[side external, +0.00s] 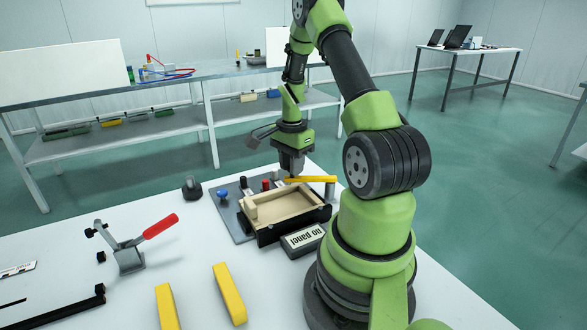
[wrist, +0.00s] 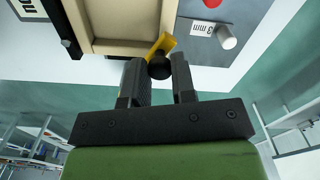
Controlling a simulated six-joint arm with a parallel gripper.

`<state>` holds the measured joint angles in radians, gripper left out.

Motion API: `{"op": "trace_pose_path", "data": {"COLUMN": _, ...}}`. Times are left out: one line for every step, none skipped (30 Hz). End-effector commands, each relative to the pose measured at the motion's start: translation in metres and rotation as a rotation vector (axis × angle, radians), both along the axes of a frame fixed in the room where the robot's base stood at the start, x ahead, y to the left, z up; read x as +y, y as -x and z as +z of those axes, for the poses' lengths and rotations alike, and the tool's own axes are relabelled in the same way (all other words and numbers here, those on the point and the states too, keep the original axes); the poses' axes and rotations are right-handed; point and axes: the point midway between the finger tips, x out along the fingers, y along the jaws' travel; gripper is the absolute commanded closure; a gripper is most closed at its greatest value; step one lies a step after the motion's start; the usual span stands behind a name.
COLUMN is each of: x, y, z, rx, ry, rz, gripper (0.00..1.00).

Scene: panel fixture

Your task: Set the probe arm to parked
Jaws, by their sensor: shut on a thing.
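The probe arm (side external: 312,179) is a yellow bar beside the far edge of the tan panel tray (side external: 283,212) on the fixture. My gripper (side external: 291,177) points down at the bar's left end. In the wrist view, my gripper (wrist: 158,78) has its dark fingers around a black round knob (wrist: 159,66) at the end of the yellow probe arm (wrist: 165,43). The fingers are shut on this knob. The probe arm's other end is cut off or hidden in the wrist view. The tray looks empty.
A "no panel" sign (side external: 303,238) stands before the tray. A blue knob (side external: 223,194) and red knob (side external: 266,184) are on the grey plate. A red-handled clamp (side external: 132,256) and yellow bars (side external: 229,294) stand to the left. A grey knob (wrist: 225,37) sits by a "3 mm" label.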

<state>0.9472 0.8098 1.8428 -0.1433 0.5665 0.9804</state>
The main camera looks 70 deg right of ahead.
Motion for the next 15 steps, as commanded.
{"op": "trace_pose_path", "data": {"x": -0.006, "y": -0.001, "z": 0.000, "rx": 0.000, "ry": 0.002, "rz": -0.046, "gripper": 1.00}}
{"op": "trace_pose_path", "data": {"x": -0.008, "y": -0.001, "z": 0.000, "rx": -0.001, "ry": 0.003, "rz": -0.074, "gripper": 1.00}}
{"op": "trace_pose_path", "data": {"x": -0.012, "y": -0.002, "z": 0.000, "rx": -0.001, "ry": 0.003, "rz": -0.112, "gripper": 1.00}}
{"op": "trace_pose_path", "data": {"x": -0.015, "y": -0.003, "z": 0.000, "rx": -0.001, "ry": 0.003, "rz": -0.141, "gripper": 1.00}}
{"op": "trace_pose_path", "data": {"x": -0.017, "y": -0.003, "z": 0.000, "rx": -0.001, "ry": 0.003, "rz": -0.169, "gripper": 1.00}}
{"op": "trace_pose_path", "data": {"x": -0.021, "y": -0.003, "z": 0.000, "rx": 0.000, "ry": 0.002, "rz": -0.208, "gripper": 1.00}}
{"op": "trace_pose_path", "data": {"x": -0.024, "y": -0.003, "z": 0.000, "rx": -0.001, "ry": 0.003, "rz": -0.236, "gripper": 1.00}}
{"op": "trace_pose_path", "data": {"x": -0.026, "y": -0.003, "z": 0.000, "rx": -0.001, "ry": 0.003, "rz": -0.266, "gripper": 1.00}}
{"op": "trace_pose_path", "data": {"x": -0.030, "y": -0.003, "z": 0.000, "rx": -0.001, "ry": 0.003, "rz": -0.304, "gripper": 1.00}}
{"op": "trace_pose_path", "data": {"x": -0.033, "y": -0.003, "z": 0.000, "rx": -0.001, "ry": 0.003, "rz": -0.331, "gripper": 1.00}}
{"op": "trace_pose_path", "data": {"x": -0.035, "y": -0.003, "z": 0.000, "rx": 0.000, "ry": 0.002, "rz": -0.359, "gripper": 1.00}}
{"op": "trace_pose_path", "data": {"x": -0.039, "y": -0.003, "z": 0.000, "rx": -0.001, "ry": 0.003, "rz": -0.397, "gripper": 1.00}}
{"op": "trace_pose_path", "data": {"x": -0.042, "y": -0.002, "z": 0.000, "rx": 0.000, "ry": 0.002, "rz": -0.426, "gripper": 1.00}}
{"op": "trace_pose_path", "data": {"x": -0.044, "y": -0.001, "z": 0.000, "rx": 0.000, "ry": 0.002, "rz": -0.455, "gripper": 1.00}}
{"op": "trace_pose_path", "data": {"x": -0.048, "y": -0.001, "z": 0.000, "rx": 0.000, "ry": 0.002, "rz": -0.492, "gripper": 1.00}}
